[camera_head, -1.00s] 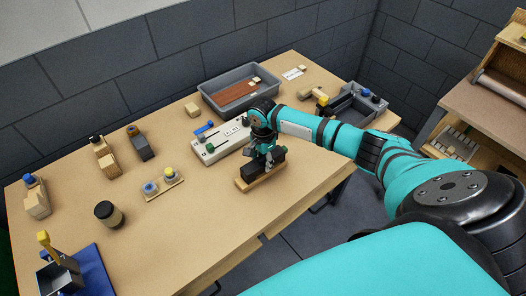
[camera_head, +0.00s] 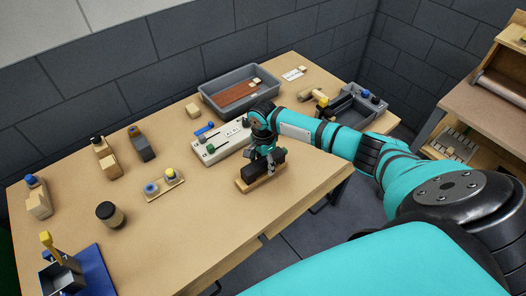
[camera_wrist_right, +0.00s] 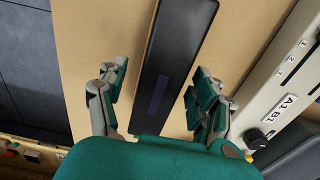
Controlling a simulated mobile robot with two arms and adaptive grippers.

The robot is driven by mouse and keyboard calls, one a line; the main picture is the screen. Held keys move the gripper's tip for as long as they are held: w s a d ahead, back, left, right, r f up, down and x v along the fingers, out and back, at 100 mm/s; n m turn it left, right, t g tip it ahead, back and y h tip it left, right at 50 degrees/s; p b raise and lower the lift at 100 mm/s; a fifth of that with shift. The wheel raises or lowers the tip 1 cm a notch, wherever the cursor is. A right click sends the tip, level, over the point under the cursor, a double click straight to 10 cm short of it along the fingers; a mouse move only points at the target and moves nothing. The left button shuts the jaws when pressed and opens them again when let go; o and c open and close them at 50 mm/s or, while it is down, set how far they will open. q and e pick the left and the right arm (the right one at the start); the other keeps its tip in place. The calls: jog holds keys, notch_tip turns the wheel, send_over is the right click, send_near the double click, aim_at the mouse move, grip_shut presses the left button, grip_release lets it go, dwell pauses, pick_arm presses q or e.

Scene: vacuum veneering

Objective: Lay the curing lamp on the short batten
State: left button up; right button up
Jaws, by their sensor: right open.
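The curing lamp, a long black bar (camera_head: 264,167), lies on the short batten, a pale wooden strip (camera_head: 247,188), near the table's front right edge. In the right wrist view the lamp (camera_wrist_right: 178,50) runs lengthwise between the fingers and shows a dark purple panel. My right gripper (camera_wrist_right: 160,92) is open, with one finger on each side of the lamp and a visible gap to each. In the head view the gripper (camera_head: 265,165) is over the lamp and hides part of it. My left gripper is not in view.
A white control panel (camera_head: 236,136) with knobs stands close behind the lamp. A grey tray (camera_head: 211,99) with a reddish-brown board is further back. A small wooden holder (camera_head: 157,190) with two round items and a dark jar (camera_head: 110,214) stand to the left. Bare tabletop lies between.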

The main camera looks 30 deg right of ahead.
aim_at(263, 161)
notch_tip(263, 161, up, 12)
dwell(0.5)
